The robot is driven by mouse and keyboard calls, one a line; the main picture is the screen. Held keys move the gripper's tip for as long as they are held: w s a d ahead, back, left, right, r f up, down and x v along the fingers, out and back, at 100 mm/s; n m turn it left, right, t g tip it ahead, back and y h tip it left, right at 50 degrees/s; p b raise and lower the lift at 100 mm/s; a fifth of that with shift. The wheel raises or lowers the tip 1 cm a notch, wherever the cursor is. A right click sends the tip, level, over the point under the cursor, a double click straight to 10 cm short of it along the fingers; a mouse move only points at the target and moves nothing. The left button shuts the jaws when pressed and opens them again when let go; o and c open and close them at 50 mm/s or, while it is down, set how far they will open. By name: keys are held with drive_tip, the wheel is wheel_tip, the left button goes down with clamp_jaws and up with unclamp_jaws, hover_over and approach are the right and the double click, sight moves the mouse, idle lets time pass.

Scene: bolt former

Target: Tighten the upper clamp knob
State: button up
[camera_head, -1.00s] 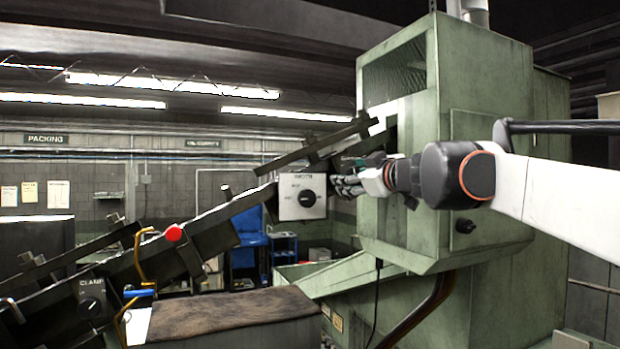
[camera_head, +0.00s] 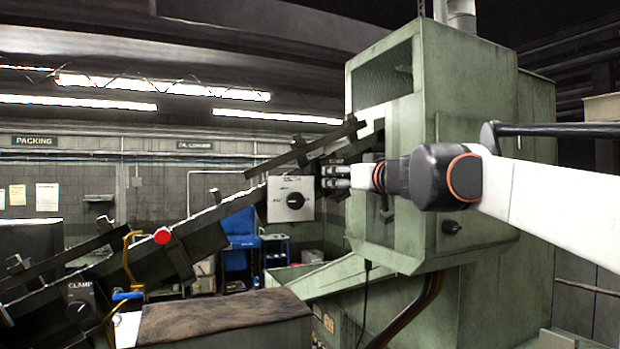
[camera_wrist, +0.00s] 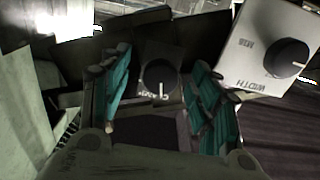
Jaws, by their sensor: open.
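The upper clamp knob (camera_wrist: 160,76) is a dark round knob with a pale pointer line on a small grey plate marked CLAMP. In the wrist view it shows between the two fingers of my gripper (camera_wrist: 158,62), which are open on either side, with teal inner pads. I cannot tell how far the fingertips are from the knob or whether they touch it. In the head view my gripper (camera_head: 327,177) reaches left in front of the green machine. Its fingers hide the knob there; only part of the CLAMP label shows above them.
A white WIDTH plate with a black knob (camera_head: 295,200) is close left of my gripper; it also shows in the wrist view (camera_wrist: 292,56). The green machine housing (camera_head: 470,90) stands behind my arm. A lower CLAMP knob (camera_head: 78,309) and red button (camera_head: 162,236) are farther left.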

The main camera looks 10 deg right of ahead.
drive_tip(key=shift+s, duration=0.15)
drive_tip(key=shift+a, duration=0.1)
drive_tip(key=c, duration=0.7)
drive_tip(key=shift+w, duration=0.2)
clamp_jaws()
drive_tip(key=shift+n+p, duration=0.55)
drive_tip(key=shift+n, duration=2.75)
drive_tip(key=o, duration=0.7)
unclamp_jaws()
drive_tip(key=shift+s, duration=0.1)
drive_tip(key=v, duration=0.8)
